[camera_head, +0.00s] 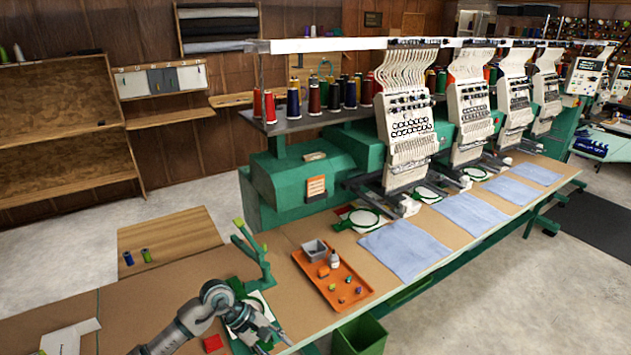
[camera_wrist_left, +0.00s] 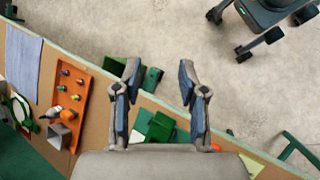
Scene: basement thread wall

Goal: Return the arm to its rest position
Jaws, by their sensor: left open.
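My left arm (camera_head: 190,318) reaches in from the bottom left of the head view, over the front of the brown worktable (camera_head: 150,290). My left gripper (camera_head: 268,342) is at the table's near edge, left of the orange tray. In the left wrist view the left gripper (camera_wrist_left: 160,76) is open, with its two fingers apart and nothing between the tips. The tips lie over bare floor beyond the table edge. My right gripper is in neither view.
A green stand (camera_head: 252,252) rises just behind the gripper. The orange tray (camera_head: 345,302) holds a grey box, a bottle and several small spools. A green bin (camera_head: 360,336) stands below the table edge. Embroidery machines (camera_head: 405,130) line the back.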

